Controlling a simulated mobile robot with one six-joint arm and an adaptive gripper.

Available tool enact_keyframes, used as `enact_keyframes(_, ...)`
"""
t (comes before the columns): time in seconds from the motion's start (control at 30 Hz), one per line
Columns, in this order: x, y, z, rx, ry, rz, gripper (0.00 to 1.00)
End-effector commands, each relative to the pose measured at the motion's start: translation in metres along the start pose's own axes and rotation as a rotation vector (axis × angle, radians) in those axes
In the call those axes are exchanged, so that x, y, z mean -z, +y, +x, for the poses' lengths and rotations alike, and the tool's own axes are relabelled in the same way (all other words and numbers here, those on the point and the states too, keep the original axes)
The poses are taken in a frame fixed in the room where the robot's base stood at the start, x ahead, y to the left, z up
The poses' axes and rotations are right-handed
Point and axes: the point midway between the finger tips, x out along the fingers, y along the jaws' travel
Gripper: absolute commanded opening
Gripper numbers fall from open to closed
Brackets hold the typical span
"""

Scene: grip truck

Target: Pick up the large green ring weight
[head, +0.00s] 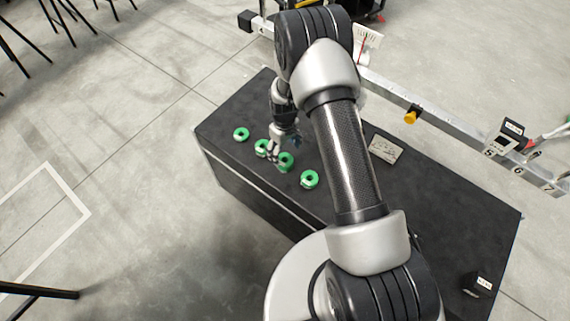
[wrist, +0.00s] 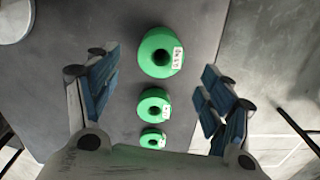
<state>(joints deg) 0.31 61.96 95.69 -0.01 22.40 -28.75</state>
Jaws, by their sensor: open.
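Several green ring weights stand in a row on the dark box top. In the head view they run from a far-left ring (head: 241,134) past two rings, (head: 260,148) and (head: 286,162), beside my gripper to a near-right ring (head: 310,180). My gripper (head: 275,151) points down over the middle of the row. In the wrist view, the largest-looking green ring (wrist: 154,53), with a white label, is ahead of my open gripper (wrist: 160,70), roughly midway between its fingers. A middle ring (wrist: 148,104) and a smaller ring (wrist: 152,139) lie nearer the palm. Nothing is held.
The dark box top (head: 240,107) has free room around the row. A flat grey plate (head: 385,149) lies right of my arm. A small black labelled block (head: 478,284) sits at the near-right corner. A metal rail (head: 450,132) runs behind the box.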

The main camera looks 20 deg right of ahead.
Motion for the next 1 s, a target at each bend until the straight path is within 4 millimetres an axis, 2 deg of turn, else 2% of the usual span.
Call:
enact_keyframes(0.03,0.0,0.0,0.01,0.0,-0.001,0.0,0.74)
enact_keyframes(0.1,0.0,0.0,0.018,0.0,0.0,0.0,0.74)
enact_keyframes(0.37,-0.001,0.0,0.031,0.0,0.0,0.0,0.74)
enact_keyframes(0.67,-0.004,-0.001,0.073,0.0,0.0,0.0,0.74)
enact_keyframes(0.9,-0.004,0.0,0.074,0.0,0.001,0.0,0.74)
enact_keyframes(1.0,-0.004,0.0,0.074,0.0,0.001,0.0,0.68)
